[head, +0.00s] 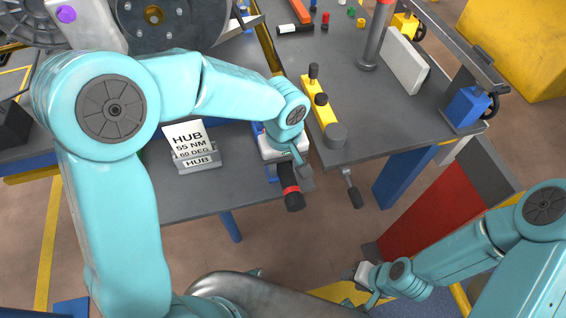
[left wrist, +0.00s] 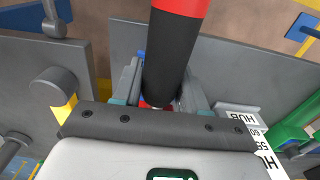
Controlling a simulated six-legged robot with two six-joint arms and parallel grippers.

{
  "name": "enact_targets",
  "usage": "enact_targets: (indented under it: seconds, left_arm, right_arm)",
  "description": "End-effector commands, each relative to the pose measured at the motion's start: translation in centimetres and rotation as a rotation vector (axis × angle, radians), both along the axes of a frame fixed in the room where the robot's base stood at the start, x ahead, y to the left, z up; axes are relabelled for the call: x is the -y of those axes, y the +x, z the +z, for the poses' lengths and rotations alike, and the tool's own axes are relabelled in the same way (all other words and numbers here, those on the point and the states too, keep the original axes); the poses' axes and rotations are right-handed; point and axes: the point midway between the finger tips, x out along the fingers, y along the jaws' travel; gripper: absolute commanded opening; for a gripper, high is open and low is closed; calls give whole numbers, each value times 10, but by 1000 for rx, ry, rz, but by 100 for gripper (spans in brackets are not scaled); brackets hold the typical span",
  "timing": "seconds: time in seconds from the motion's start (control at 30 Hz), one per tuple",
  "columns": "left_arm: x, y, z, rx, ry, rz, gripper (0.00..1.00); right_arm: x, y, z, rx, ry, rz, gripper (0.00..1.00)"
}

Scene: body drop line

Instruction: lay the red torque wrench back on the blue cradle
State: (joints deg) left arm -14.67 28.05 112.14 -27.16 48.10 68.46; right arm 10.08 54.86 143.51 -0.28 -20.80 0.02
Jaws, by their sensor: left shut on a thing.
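The red torque wrench (head: 290,190) has a black grip with red bands, and its handle end sticks out past the front edge of the grey table. My left gripper (head: 287,160) is shut on it, low over the table edge. In the left wrist view the black grip (left wrist: 170,55) runs between the fingers. Bits of the blue cradle (head: 271,173) show beside and behind the gripper; the rest is hidden, so I cannot tell whether the wrench touches it. My right gripper (head: 366,284) is low at the bottom right, away from the table; its jaws are unclear.
A HUB sign (head: 190,140) stands left of the wrench. A yellow bar (head: 318,104) with dark knobs lies on the table to the right. A black-handled tool (head: 354,192) hangs at the table edge. A grey post (head: 373,40) and white plate (head: 404,60) stand farther back.

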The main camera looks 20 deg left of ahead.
Motion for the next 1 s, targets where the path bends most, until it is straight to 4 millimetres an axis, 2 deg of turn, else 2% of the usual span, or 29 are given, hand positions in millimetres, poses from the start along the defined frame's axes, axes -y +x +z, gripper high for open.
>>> enact_targets:
  seconds: [1.0]
  left_arm:
    - [0,0,-20,1,0,0,0]
  right_arm:
    - [0,0,-21,0,0,0,43]
